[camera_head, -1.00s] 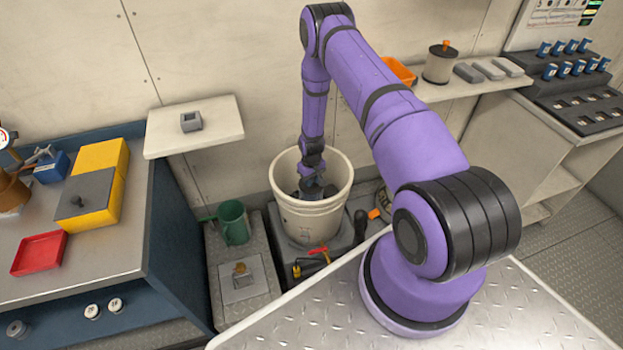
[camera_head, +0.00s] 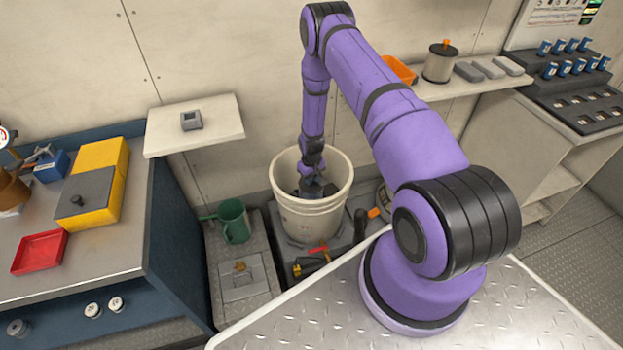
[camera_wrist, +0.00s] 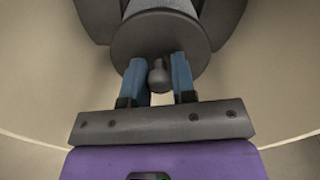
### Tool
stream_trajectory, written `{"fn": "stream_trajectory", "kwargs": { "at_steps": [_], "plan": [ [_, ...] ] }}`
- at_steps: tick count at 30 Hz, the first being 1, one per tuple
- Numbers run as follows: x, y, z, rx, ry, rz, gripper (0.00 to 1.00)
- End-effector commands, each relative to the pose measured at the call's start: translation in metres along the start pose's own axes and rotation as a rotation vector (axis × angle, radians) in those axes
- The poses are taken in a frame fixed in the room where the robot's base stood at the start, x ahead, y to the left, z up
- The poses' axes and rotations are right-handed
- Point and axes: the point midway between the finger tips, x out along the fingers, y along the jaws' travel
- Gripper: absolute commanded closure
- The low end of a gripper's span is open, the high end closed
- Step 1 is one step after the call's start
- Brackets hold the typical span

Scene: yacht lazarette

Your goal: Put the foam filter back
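My gripper (camera_head: 316,186) is down inside the cream bucket (camera_head: 311,222) in the head view. In the wrist view its two blue fingers (camera_wrist: 158,78) sit close on both sides of a small knob (camera_wrist: 158,75). The knob stands on a dark grey round disc (camera_wrist: 140,30). A lighter grey rounded body (camera_wrist: 160,5) shows beyond the disc, cut off by the frame edge. I cannot tell whether this is the foam filter. The head view shows only dark shapes around the gripper in the bucket.
The bucket's pale wall closely surrounds my gripper. A green mug (camera_head: 234,221) stands left of the bucket, and a shelf with a small grey block (camera_head: 191,121) is behind it. A yellow box (camera_head: 99,160) and red tray (camera_head: 40,252) are on the left bench. A canister (camera_head: 440,64) is on the right shelf.

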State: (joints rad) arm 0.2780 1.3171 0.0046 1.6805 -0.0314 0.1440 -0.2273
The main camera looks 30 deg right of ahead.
Motion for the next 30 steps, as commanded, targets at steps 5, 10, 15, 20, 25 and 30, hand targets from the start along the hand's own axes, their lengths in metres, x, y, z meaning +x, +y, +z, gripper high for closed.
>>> {"fn": "stream_trajectory", "kwargs": {
  "at_steps": [5,10,15,20,25,30],
  "plan": [
    [0.0,0.0,0.0,0.0,0.0,0.0,0.46],
    [0.0,0.0,0.0,0.0,0.0,0.0,0.46],
    [-0.007,0.0,-0.001,0.0,0.001,0.0,0.46],
    [-0.029,0.0,-0.001,0.0,0.003,0.001,0.46],
    [-0.06,0.0,-0.001,0.001,0.003,0.001,0.46],
    [-0.087,0.0,-0.001,0.001,0.002,0.001,0.46]
  ]
}}
